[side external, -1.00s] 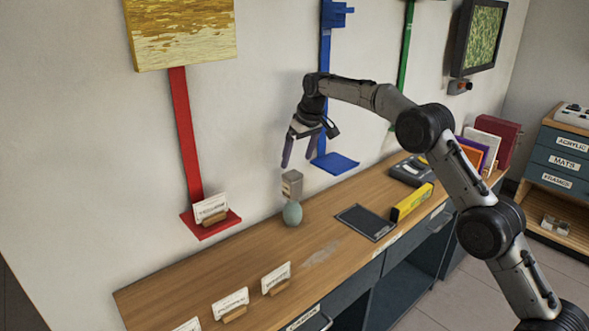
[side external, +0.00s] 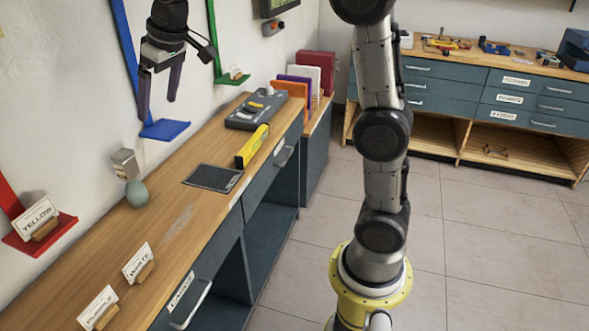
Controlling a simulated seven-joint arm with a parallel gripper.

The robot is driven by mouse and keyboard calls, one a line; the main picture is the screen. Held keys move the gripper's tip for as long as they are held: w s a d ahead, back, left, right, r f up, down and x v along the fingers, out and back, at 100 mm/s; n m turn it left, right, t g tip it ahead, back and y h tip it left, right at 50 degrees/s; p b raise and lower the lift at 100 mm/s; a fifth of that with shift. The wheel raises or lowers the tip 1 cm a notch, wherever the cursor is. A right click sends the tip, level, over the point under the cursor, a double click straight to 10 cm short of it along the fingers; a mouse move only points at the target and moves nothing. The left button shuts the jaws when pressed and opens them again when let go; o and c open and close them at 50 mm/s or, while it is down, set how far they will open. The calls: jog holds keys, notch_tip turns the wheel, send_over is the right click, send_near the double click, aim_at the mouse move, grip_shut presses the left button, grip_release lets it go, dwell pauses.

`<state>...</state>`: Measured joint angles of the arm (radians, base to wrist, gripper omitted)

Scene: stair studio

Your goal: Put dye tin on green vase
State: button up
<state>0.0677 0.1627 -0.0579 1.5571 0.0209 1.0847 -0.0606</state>
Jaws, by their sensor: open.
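The dye tin (side external: 125,163), a small grey box with a pale label, sits on top of the green vase (side external: 137,193). The tin looks a little off-centre to the left and slightly tilted. The vase is small, rounded and grey-green, and stands on the wooden bench near the wall. My gripper (side external: 158,112) is open and empty, above and to the right of the tin, with its two dark fingers pointing down and clear of it.
A dark flat panel (side external: 212,178), a yellow box (side external: 252,146) and a dark grey device (side external: 256,110) lie along the bench to the right. Card holders reading WHITE (side external: 138,264) and PURPLE (side external: 98,309) stand at the front left. A red shelf (side external: 40,236) and a blue shelf (side external: 166,130) are on the wall.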

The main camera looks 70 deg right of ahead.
jog(key=s+a+f, duration=0.1)
jog(key=s+f, duration=0.2)
jog(key=s, duration=0.6)
jog(key=s+f, duration=0.3)
jog(key=s, duration=0.7)
jog(key=s+a+f+t, duration=0.1)
jog(key=s+f, duration=0.2)
jog(key=s, duration=0.7)
jog(key=shift+a, duration=0.35)
